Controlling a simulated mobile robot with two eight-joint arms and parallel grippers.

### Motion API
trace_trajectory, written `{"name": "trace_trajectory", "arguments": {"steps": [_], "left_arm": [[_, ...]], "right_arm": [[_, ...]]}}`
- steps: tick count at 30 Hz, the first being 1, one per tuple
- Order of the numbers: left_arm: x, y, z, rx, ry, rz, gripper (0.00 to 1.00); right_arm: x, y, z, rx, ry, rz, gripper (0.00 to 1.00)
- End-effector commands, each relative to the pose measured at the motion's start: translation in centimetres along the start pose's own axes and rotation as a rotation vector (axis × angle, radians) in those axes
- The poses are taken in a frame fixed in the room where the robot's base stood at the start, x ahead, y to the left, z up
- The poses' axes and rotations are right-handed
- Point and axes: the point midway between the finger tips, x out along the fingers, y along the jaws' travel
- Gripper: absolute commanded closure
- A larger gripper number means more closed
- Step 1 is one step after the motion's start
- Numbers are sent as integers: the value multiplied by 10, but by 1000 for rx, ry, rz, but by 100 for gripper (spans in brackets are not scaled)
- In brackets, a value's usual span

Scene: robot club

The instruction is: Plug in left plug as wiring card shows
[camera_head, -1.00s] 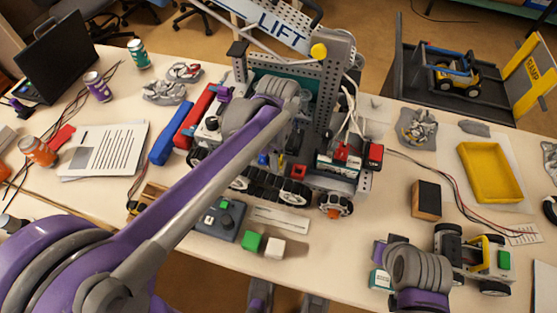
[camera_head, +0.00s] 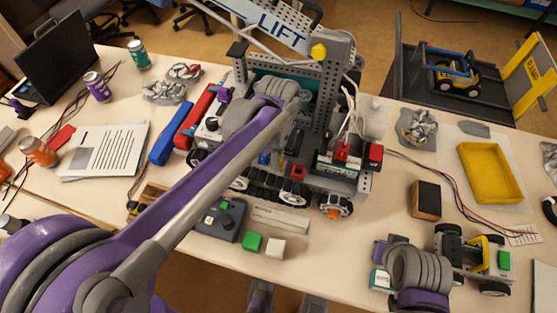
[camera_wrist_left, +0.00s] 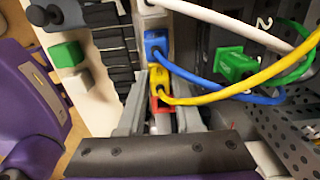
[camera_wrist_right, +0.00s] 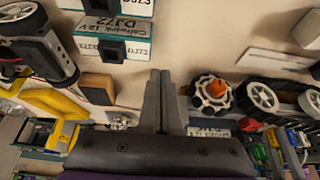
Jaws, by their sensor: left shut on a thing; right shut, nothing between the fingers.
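In the left wrist view, a blue plug (camera_wrist_left: 156,45) with a blue cable and a yellow plug (camera_wrist_left: 158,80) with a yellow cable stand in a row. A red piece (camera_wrist_left: 160,104) sits just nearer. My left gripper (camera_wrist_left: 160,92) is shut on a plug there; the yellow one shows at its fingertips, but the hold is partly hidden. A green plug (camera_wrist_left: 236,67) sits at the grey perforated panel (camera_wrist_left: 265,120), by a figure 2. My right gripper (camera_wrist_right: 163,80) is shut and empty, above the table. I cannot tell which paper is the wiring card.
The LIFT robot (camera_head: 325,85) stands mid-table. A grey control box (camera_head: 219,222), a green cube (camera_head: 252,242), a white cube (camera_head: 275,248) and a white strip (camera_head: 281,219) lie in front. A small wheeled vehicle (camera_head: 475,258) and a yellow tray (camera_head: 489,173) are at right; a printed sheet (camera_head: 105,148) is left.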

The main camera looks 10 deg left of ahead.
Motion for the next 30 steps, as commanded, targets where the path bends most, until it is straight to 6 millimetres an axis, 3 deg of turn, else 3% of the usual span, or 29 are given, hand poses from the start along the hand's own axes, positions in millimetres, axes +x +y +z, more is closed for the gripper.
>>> {"name": "trace_trajectory", "arguments": {"steps": [11, 30], "left_arm": [[-1, 0, 0, 0, 0, 0, 100], [-26, 0, 0, 0, 0, 0, 100]], "right_arm": [[-1, 0, -1, 0, 0, 0, 100], [-17, 0, -12, 0, 8, 0, 100]]}}
